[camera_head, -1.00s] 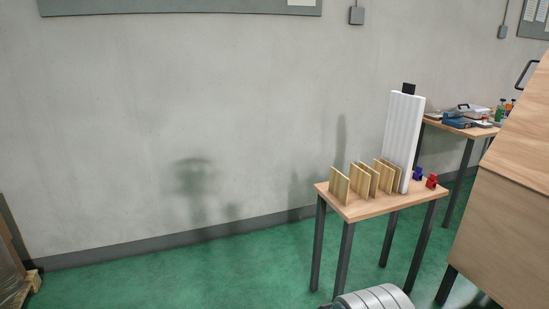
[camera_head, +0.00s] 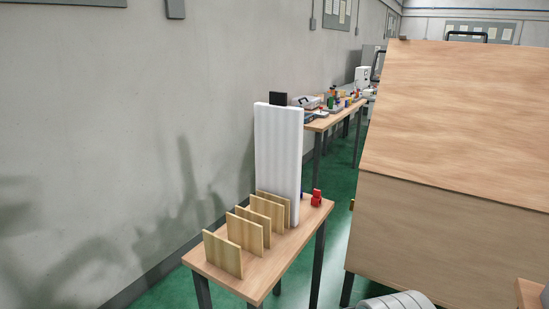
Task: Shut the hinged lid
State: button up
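A large wooden box (camera_head: 435,238) stands at the right, with a plain front panel. A broad wooden panel, which looks like its hinged lid (camera_head: 465,120), rises above the box from a seam and leans up, so it appears open. A black handle (camera_head: 467,36) shows at the panel's top edge. The box's inside and the hinges are hidden from here. My gripper is not in view, so its state and its distance from the lid do not show.
A small wooden table (camera_head: 262,268) stands left of the box. It bears a rack of upright wooden dividers (camera_head: 246,232), a tall white panel (camera_head: 279,160) and a red item (camera_head: 316,198). A cluttered table (camera_head: 318,124) stands farther back. Green floor (camera_head: 340,215) shows between.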

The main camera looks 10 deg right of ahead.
aim_at(471, 118)
jog(key=i+l+z, duration=0.25)
jog(key=i+z, duration=0.15)
jog(key=i+l+z, duration=0.1)
jog(key=i+z, duration=0.75)
